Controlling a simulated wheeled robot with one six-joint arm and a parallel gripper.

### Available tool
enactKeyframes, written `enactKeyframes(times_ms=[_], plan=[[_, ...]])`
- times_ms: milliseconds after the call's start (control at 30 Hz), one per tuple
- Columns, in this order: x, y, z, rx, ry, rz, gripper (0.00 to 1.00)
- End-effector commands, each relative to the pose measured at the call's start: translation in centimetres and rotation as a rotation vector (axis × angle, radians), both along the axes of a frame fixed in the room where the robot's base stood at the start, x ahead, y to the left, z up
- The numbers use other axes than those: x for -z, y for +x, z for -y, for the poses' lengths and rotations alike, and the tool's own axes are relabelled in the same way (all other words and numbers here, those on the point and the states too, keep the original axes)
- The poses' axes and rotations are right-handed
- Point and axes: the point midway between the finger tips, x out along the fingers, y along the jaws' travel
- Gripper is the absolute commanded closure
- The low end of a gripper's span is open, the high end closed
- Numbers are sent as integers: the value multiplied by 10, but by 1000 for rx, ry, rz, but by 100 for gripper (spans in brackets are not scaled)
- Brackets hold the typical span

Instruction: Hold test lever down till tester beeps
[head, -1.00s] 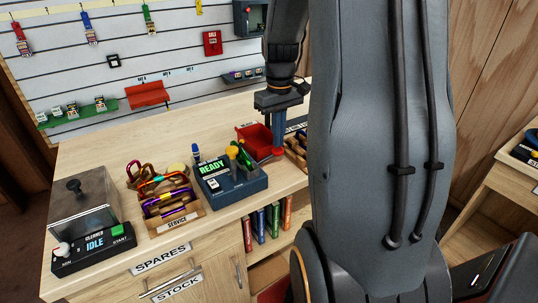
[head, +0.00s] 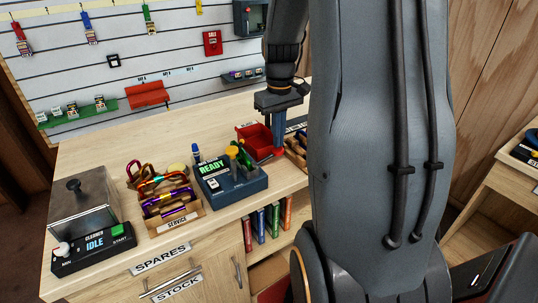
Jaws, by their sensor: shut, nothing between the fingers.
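The tester (head: 240,187) is a dark blue box on the bench with a lit screen reading READY (head: 212,168). A yellow-topped part (head: 232,151) and a green piece (head: 246,158) stand on it. A small red knob (head: 277,153) shows at its back right, perhaps the end of the test lever; the rest of the lever is hard to make out. My gripper (head: 279,146) points down, shut and empty, with its fingertips right at the red knob. I cannot tell whether they touch it.
A SERVICE crate (head: 180,224) of coloured carabiners stands left of the tester. A cleaner reading IDLE (head: 95,250) is farther left. A red bin (head: 252,135) sits behind the tester. My arm hides the bench's right part.

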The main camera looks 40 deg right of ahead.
Motion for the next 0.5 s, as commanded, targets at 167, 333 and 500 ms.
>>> enactKeyframes(times_ms=[167,333,500], plan=[[6,0,0,0,0,-1,100],[10,0,0,0,0,-1,100],[15,0,0,0,0,0,100]])
